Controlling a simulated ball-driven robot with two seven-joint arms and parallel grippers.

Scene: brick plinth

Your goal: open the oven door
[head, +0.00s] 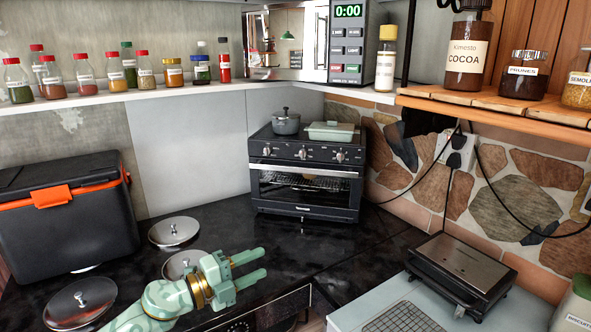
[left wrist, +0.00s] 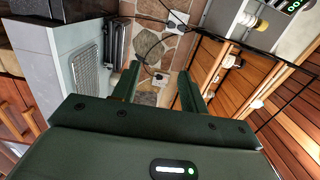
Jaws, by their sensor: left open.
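The oven (head: 267,143) is a black countertop unit in the corner of the dark counter, with knobs along its top front. Its glass oven door (head: 305,211) looks shut, with a light bar handle (head: 310,172) across the top and a rack behind the glass. My left gripper (head: 264,263) is open and empty, in front of the oven and lower in the head view, apart from the door. The left wrist view shows its two spread dark fingers (left wrist: 160,82) with nothing between them; the oven is not seen there. My right gripper is not in view.
A grey pot (head: 286,123) and a lidded dish (head: 331,131) stand on the oven. Several metal lids, including one at the back (head: 173,233), lie on the counter left of my gripper. A black-orange cooler (head: 65,215) stands left; a metal grill (head: 462,270) stands right.

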